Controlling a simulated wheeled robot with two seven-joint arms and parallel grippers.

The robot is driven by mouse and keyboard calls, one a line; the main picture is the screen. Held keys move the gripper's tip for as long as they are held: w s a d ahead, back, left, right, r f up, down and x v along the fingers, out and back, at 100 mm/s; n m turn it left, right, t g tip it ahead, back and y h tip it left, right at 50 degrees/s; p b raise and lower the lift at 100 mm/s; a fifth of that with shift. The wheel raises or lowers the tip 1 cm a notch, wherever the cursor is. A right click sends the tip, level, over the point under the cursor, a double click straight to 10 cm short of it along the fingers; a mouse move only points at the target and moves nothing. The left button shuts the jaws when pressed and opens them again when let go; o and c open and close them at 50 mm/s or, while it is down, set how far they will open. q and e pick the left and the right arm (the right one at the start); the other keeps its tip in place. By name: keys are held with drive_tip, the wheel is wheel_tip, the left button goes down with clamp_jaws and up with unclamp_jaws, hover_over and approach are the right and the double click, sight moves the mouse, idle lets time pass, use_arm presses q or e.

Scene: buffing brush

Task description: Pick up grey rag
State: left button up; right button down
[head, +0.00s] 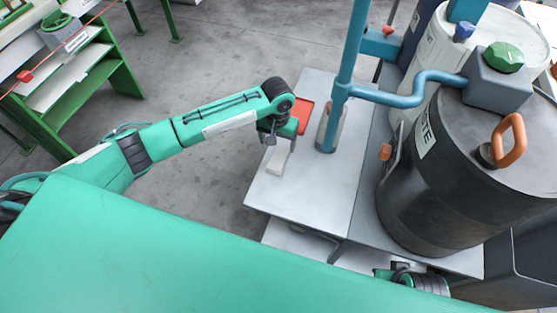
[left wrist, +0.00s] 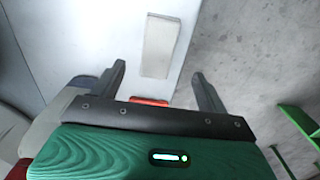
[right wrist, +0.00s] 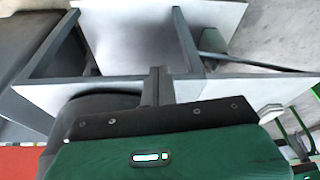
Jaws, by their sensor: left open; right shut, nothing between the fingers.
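A pale grey, flat rectangular piece, which looks like the grey rag (head: 276,182), lies on the grey metal table near its left edge. It also shows in the left wrist view (left wrist: 160,46), lying beyond my fingertips and roughly lined up with the gap between them. My left gripper (left wrist: 160,82) is open and empty, pointing down over the table. In the head view my left gripper (head: 279,138) is just behind the rag and partly hides the area there. My right gripper (right wrist: 157,88) is shut and empty, low beside the table.
The table (head: 330,200) carries a blue upright pipe (head: 340,90) close to the right of my left gripper. A red item (head: 304,117) lies behind the gripper. A large black barrel (head: 440,180) stands at the right. The table top in front of the pipe is clear.

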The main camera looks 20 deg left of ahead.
sight(278, 157)
use_arm(q)
wheel_tip(278, 157, down, 8)
drive_tip(key=shift+d+r+b, duration=0.15)
drive_tip(key=shift+r+b, duration=0.1)
drive_tip(key=shift+b, duration=0.5)
use_arm(e)
drive_tip(key=r, duration=0.3)
drive_tip(key=shift+s+d+r+t, duration=0.1)
drive_tip(key=shift+s+r+t, duration=0.2)
drive_tip(key=shift+s+r, duration=0.1)
use_arm(q)
drive_tip(key=shift+c, duration=0.5)
drive_tip(key=c, duration=1)
